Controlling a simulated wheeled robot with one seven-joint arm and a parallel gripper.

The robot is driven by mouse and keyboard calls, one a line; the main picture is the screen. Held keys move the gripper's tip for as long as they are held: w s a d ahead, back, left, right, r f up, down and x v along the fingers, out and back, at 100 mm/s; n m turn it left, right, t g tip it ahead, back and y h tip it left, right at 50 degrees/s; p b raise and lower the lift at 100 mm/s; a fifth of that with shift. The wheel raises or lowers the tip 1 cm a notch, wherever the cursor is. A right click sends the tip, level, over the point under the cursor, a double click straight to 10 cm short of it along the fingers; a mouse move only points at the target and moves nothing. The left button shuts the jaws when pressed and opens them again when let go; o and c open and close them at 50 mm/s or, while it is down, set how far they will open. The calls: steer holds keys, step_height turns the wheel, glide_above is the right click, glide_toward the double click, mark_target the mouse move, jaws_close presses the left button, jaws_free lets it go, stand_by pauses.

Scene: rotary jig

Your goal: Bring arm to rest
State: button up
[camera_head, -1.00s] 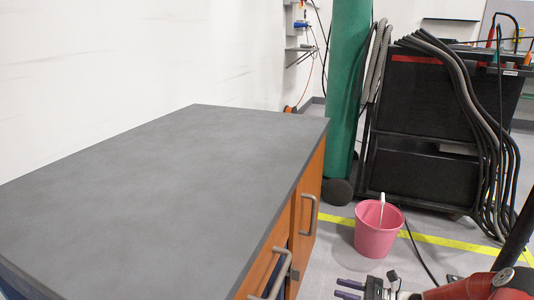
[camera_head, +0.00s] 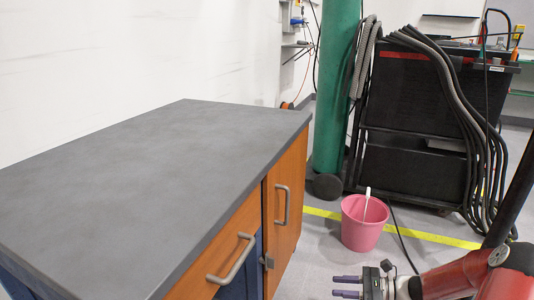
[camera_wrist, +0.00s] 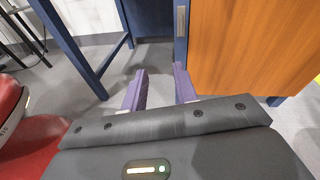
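My gripper (camera_head: 346,287) is at the bottom of the head view, in front of the bench's drawer side and to the right of it. Its two purple fingers stand apart with nothing between them. In the wrist view my gripper (camera_wrist: 160,82) is also open and empty, with floor and blue bench frame beyond its tips. My red arm shows at the lower right of the head view, bent and low beside the bench. No held object shows.
The bench (camera_head: 150,170) has a bare grey top, orange fronts and protruding handles. A pink bucket (camera_head: 364,225) stands on the floor beyond my gripper. Behind it are a black cart (camera_head: 415,100) with hanging hoses and a green cylinder (camera_head: 336,90). Floor between bench and bucket is clear.

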steer(key=s+a+r+n+h, duration=0.3)
steer(key=s+r+n+h, duration=0.5)
steer(key=s+r, duration=0.4)
steer(key=s+a+r+n+t+h+p, duration=0.1)
steer(key=s+a+r+n+h, duration=0.2)
steer(key=s+r+n+h, duration=0.4)
steer(key=s+r+n, duration=0.4)
steer(key=s+r, duration=0.1)
steer(key=r, duration=0.1)
steer(key=shift+r+t+h, duration=0.15)
steer(key=shift+t+h, duration=0.15)
steer(key=shift+h, duration=0.1)
steer(key=shift+s+a, duration=0.1)
